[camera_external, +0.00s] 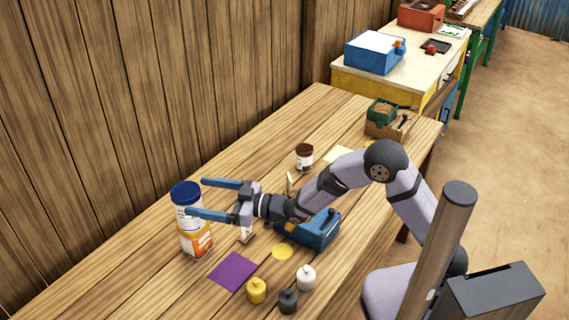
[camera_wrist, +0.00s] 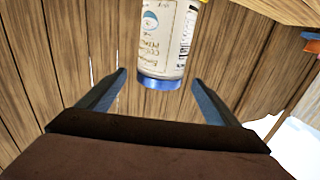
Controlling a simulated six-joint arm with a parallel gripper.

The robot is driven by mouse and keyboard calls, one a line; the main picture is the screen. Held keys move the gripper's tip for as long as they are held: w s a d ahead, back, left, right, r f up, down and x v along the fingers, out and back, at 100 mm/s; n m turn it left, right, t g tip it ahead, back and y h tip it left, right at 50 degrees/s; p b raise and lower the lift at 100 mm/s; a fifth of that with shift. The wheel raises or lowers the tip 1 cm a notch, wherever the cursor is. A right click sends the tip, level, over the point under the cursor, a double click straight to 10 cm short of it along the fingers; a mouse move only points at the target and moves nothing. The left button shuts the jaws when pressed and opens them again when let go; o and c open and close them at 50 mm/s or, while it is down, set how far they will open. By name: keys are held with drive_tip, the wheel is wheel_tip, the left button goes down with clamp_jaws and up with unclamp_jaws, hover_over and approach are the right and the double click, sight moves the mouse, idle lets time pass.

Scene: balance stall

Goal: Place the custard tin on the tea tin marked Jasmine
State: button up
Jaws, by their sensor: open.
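A tin with a blue lid and pale label (camera_external: 188,208), seemingly the custard tin, stands upright on an orange and white tin (camera_external: 197,243). In the wrist view the blue-lidded tin (camera_wrist: 166,40) appears upside down, its printing too small to read surely. My gripper (camera_external: 195,196) is open and level at the upper tin, one finger on the far side and one on the near side. In the wrist view the gripper (camera_wrist: 160,78) shows a gap on both sides of the tin. I cannot read Jasmine on any tin.
A purple cloth (camera_external: 232,271), yellow disc (camera_external: 282,251) and several small weights (camera_external: 306,278) lie in front. A blue device (camera_external: 318,231) sits under my arm. A brown-lidded jar (camera_external: 304,157) and green box (camera_external: 381,113) stand farther back. A plank wall (camera_external: 200,80) runs behind.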

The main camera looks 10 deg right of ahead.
drive_tip(key=shift+v, duration=1.35)
drive_tip(key=w+d+f+m+t+h+p, duration=0.1)
drive_tip(key=w+d+m+h+p, duration=0.1)
drive_tip(key=w+d+h, duration=0.45)
drive_tip(key=w+d+f+m+t+h+p, duration=0.15)
drive_tip(key=w+d, duration=0.25)
drive_tip(key=d, duration=0.6)
drive_tip(key=d+f+m+h+p, duration=0.25)
drive_tip(key=d+h, duration=0.25)
drive_tip(key=d, duration=1)
drive_tip(key=s+d+f+m+g+h, duration=0.1)
drive_tip(key=s+d+f+m+g, duration=0.1)
drive_tip(key=s+d, duration=0.3)
drive_tip(key=s+d+f+m+g+h, duration=0.1)
drive_tip(key=s+d+m+g+h, duration=0.1)
drive_tip(key=d, duration=0.6)
drive_tip(key=s+d+m+g, duration=0.1)
drive_tip(key=s+d+g, duration=0.1)
drive_tip(key=s, duration=0.5)
drive_tip(key=s+d+f+m+g, duration=0.1)
drive_tip(key=s+d+m+g, duration=0.1)
drive_tip(key=s, duration=0.5)
drive_tip(key=d+g, duration=0.1)
drive_tip(key=d, duration=0.1)
drive_tip(key=shift+d+f+h, duration=0.25)
drive_tip(key=shift+d+h, duration=0.05)
drive_tip(key=shift+d, duration=0.05)
drive_tip(key=shift+s+g, duration=0.15)
drive_tip(key=shift+g, duration=0.1)
